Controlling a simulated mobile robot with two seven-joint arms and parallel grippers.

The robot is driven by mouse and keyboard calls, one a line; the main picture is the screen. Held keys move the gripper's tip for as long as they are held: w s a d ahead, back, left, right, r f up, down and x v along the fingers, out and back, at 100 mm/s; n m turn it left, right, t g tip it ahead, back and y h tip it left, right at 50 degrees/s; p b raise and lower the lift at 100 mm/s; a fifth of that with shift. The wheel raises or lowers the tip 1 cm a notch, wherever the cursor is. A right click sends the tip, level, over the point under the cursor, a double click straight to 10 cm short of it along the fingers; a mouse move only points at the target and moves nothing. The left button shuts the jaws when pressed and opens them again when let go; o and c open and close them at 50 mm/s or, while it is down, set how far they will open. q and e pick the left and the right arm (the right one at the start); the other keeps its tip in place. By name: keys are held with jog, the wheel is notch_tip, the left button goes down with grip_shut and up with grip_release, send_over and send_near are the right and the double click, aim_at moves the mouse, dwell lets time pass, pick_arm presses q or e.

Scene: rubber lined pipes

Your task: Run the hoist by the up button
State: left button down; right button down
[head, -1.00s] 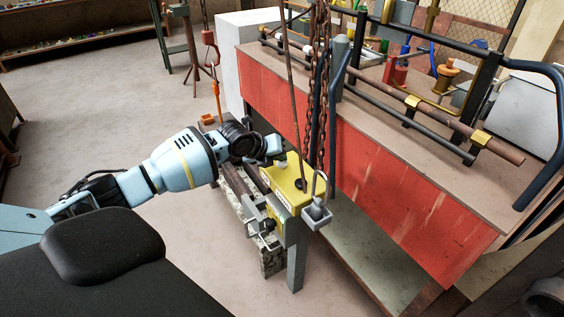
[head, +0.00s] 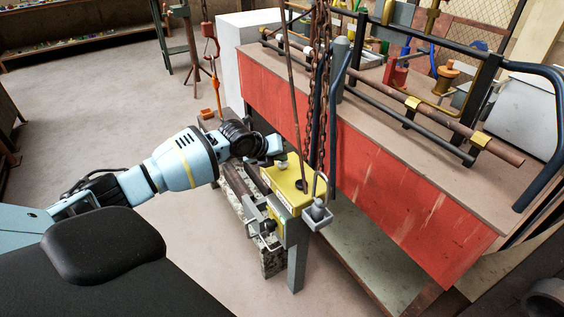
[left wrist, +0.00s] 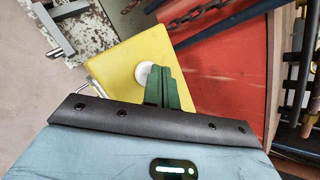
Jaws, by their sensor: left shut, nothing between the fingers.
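A yellow control box (head: 287,190) stands on a grey post (head: 297,260), with a dark round button (head: 301,184) on its top. My left gripper (head: 280,158) is at the box's far upper edge, its fingertips hard to make out in the head view. In the left wrist view the yellow box (left wrist: 115,62) carries a white round button (left wrist: 143,72). The shut green fingers (left wrist: 166,88) overlap that button's right side; I cannot tell how far it is pressed. A red and orange hook (head: 217,95) hangs from a chain at the back. My right gripper is not in view.
Rusty chains (head: 318,90) hang just behind the box. A bench with a red side panel (head: 390,190) fills the right, with a dark rail (head: 400,120) and a rusty pipe (head: 450,125) on it. The floor (head: 90,110) at left is clear.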

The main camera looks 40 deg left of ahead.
aim_at(280, 165)
pick_arm(q)
jog(key=shift+r, duration=0.5)
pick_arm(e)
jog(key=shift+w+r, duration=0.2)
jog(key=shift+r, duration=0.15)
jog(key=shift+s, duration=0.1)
